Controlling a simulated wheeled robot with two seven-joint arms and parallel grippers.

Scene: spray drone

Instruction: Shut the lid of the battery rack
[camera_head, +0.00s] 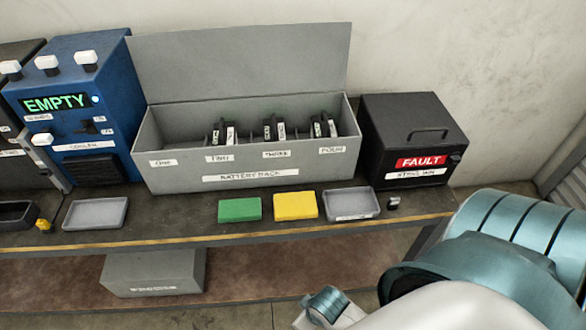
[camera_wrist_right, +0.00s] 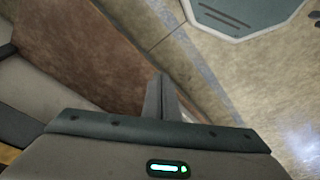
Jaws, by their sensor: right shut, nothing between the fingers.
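The battery rack (camera_head: 239,178) is a long grey box at the back of the bench, with slots labelled ONE to FOUR. Its flat grey lid (camera_head: 240,62) stands open, raised at the rear edge and tilted slightly back towards the wall. Dark upright pieces with white labels show inside at TWO, THREE and FOUR; the space above ONE looks empty. In the right wrist view my right gripper (camera_wrist_right: 161,96) is shut and empty, away from the rack and lid, with brown surface and floor beyond it. My left gripper is in neither view.
A blue cooler (camera_head: 92,100) reading EMPTY stands left of the rack, and a black FAULT box (camera_head: 414,140) stands right. Green (camera_head: 240,210) and yellow (camera_head: 296,206) blocks and grey trays (camera_head: 96,213) line the front. A grey box (camera_head: 153,273) sits on the lower shelf.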

